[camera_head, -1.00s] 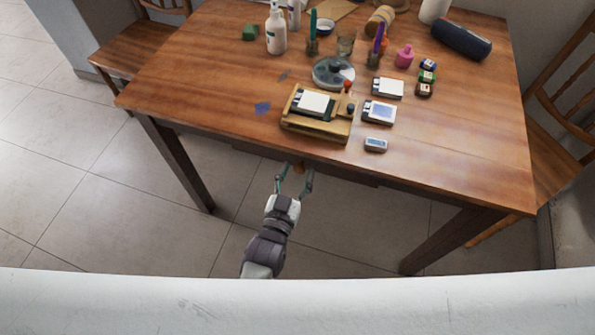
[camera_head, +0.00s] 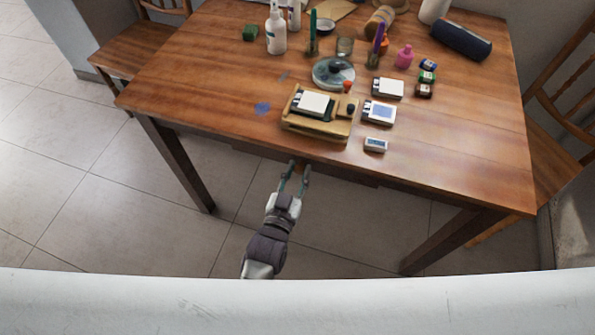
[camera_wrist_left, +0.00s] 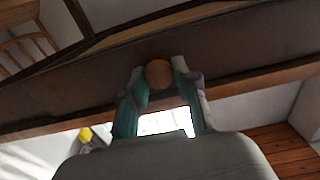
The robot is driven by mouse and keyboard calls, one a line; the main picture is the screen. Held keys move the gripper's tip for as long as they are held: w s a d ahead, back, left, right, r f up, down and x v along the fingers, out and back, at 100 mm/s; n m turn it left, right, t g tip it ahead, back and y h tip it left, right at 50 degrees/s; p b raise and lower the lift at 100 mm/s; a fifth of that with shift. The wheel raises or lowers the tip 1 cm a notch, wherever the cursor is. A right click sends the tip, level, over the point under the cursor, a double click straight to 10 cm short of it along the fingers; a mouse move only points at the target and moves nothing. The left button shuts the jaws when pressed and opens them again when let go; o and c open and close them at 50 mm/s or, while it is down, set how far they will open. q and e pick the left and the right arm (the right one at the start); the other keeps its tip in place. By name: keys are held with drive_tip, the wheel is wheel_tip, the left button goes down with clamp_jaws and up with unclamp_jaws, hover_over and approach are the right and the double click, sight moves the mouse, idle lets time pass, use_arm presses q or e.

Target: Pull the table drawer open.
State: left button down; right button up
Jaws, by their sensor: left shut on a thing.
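The wooden table (camera_head: 200,75) stands in front of me, and its drawer front (camera_head: 340,174) shows as a dark strip under the near edge. The same dark front shows in the left wrist view (camera_wrist_left: 90,75). A round wooden knob (camera_wrist_left: 159,74) sits on it, between the fingertips of my left gripper (camera_wrist_left: 160,82). In the head view my left gripper (camera_head: 298,170) reaches up to the table's near edge and is shut on the knob. The drawer front looks flush under the tabletop. My right gripper is not in view.
The tabletop holds a wooden stand (camera_head: 318,126), a white bottle (camera_head: 276,30), a round disc (camera_head: 334,73), a dark blue case (camera_head: 461,40) and several small items. Chairs stand at left (camera_head: 140,45) and right (camera_head: 560,130). Tiled floor before the table is clear.

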use_arm(q)
drive_tip(key=shift+s+a, duration=0.15)
drive_tip(key=shift+s, duration=0.3)
drive_tip(key=p+v, duration=0.6)
drive_tip(key=v, duration=1.4)
drive_tip(key=shift+p, duration=0.3)
drive_tip(key=shift+r, duration=0.1)
drive_tip(key=shift+w, duration=0.1)
drive_tip(key=c, duration=0.9)
unclamp_jaws()
